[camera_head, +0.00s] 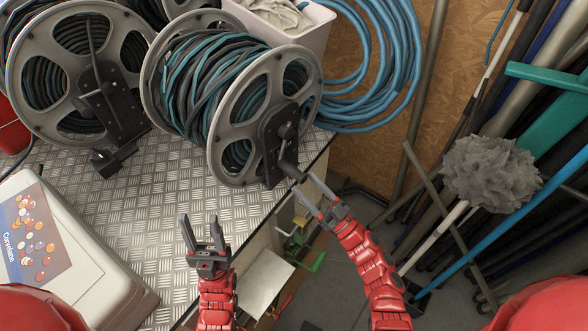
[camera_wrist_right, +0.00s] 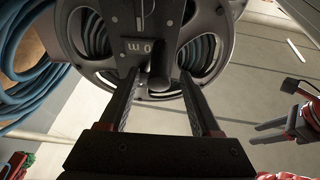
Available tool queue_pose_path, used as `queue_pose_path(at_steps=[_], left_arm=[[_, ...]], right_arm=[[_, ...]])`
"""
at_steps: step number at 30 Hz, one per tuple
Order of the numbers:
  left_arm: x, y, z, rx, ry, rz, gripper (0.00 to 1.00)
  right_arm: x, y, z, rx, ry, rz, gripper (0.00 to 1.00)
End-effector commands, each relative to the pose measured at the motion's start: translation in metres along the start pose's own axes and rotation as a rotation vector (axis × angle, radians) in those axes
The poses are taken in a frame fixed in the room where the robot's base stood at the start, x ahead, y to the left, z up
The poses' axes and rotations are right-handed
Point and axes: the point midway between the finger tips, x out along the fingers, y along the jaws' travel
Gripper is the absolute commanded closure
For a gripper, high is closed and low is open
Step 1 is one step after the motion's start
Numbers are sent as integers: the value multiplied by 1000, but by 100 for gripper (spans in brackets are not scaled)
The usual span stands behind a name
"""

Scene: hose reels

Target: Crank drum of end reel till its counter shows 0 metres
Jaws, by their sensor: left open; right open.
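The end reel (camera_head: 222,150) is the grey drum at the right end of the bench, wound with dark and teal hose. Its black side plate (camera_head: 282,128) carries the crank, with a dark handle (camera_head: 290,170) at the lower right; the handle also shows in the right wrist view (camera_wrist_right: 159,78). The counter (camera_wrist_right: 139,48) appears upside down there and seems to read 0 m. My right gripper (camera_head: 307,190) is open, its fingers on either side of the handle with visible gaps. My left gripper (camera_head: 202,222) is open and empty above the bench.
Another reel (camera_head: 70,75) stands left on the metal bench (camera_head: 165,185). A white box (camera_head: 60,250) with a picture lies front left. A blue hose coil (camera_head: 385,70) hangs behind. Poles and a grey mop head (camera_head: 490,172) lean at the right.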

Motion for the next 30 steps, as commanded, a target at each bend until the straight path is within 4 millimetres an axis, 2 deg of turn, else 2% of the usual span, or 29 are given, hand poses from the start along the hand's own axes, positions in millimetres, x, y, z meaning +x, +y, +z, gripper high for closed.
queue_pose_path(at_steps=[3, 9, 20, 23, 30], left_arm=[[5, 0, -1, 0, 0, 0, 50], [7, 0, -1, 0, 0, 0, 50], [7, 0, -1, 0, 0, 0, 50], [7, 0, -1, 0, 0, 0, 50], [7, 0, -1, 0, 0, 0, 50]], right_arm=[[25, 0, -1, 1, 1, 2, 36], [50, 0, 0, 0, 1, 0, 36], [56, 0, 0, -1, 0, 1, 36], [56, 0, 0, 0, -1, 1, 50], [56, 0, 1, 0, -1, 1, 93]])
